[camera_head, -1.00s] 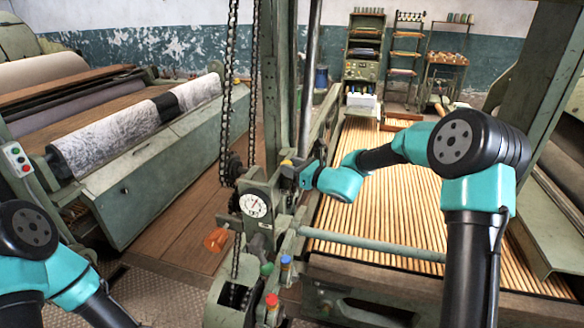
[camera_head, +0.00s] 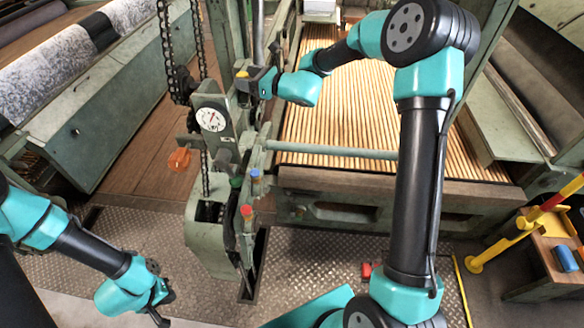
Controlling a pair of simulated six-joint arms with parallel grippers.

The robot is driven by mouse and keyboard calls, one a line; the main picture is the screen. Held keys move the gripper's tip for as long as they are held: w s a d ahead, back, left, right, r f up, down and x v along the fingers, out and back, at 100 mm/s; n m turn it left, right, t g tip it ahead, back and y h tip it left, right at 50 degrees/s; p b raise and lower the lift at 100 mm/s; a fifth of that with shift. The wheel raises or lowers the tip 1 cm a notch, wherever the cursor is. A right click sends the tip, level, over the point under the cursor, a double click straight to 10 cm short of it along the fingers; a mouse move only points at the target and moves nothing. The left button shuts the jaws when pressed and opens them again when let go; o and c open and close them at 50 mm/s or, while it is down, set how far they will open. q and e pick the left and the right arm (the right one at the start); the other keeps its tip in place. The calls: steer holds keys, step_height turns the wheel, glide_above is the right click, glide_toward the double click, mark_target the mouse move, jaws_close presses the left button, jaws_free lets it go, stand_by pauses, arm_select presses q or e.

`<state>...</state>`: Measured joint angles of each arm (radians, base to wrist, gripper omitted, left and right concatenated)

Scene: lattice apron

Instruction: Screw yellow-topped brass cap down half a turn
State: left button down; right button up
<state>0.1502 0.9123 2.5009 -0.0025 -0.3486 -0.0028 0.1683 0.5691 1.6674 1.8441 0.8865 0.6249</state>
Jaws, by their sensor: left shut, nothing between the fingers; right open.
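My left gripper (camera_head: 162,312) is shut and empty, low at the left over the metal floor, well away from the cap.
A hanging chain (camera_head: 165,50) runs down left of the gauge. An orange knob (camera_head: 179,159) and levers with green, blue and red (camera_head: 246,210) tops stand below it. A green horizontal bar (camera_head: 335,151) crosses before the wooden slats. Patterned floor plate (camera_head: 310,255) lies open in front.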

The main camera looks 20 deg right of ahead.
steer(key=shift+y, duration=0.3)
steer(key=shift+d+n+g+y, duration=0.1)
steer(key=shift+n+g+y, duration=0.2)
steer(key=shift+n+g, duration=0.25)
steer(key=v, duration=1.8)
steer(key=s+a+f+n+g+h, duration=0.1)
steer(key=s+a+f+n+g, duration=0.1)
steer(key=f, duration=0.6)
steer(key=s+a+f+n+g+h, duration=0.2)
steer(key=s+a+f+n+g, duration=0.1)
steer(key=f, duration=0.5)
steer(key=s+a+f+n+g+h, duration=0.1)
steer(key=s+a+f+n+g, duration=0.1)
steer(key=f, duration=0.6)
steer(key=s+a+g, duration=0.1)
steer(key=s+g, duration=0.1)
steer(key=s, duration=0.1)
steer(key=shift+a+f+h, duration=0.2)
steer(key=shift+h, duration=0.1)
steer(key=shift+w+n, duration=0.1)
steer(key=shift+n, duration=0.15)
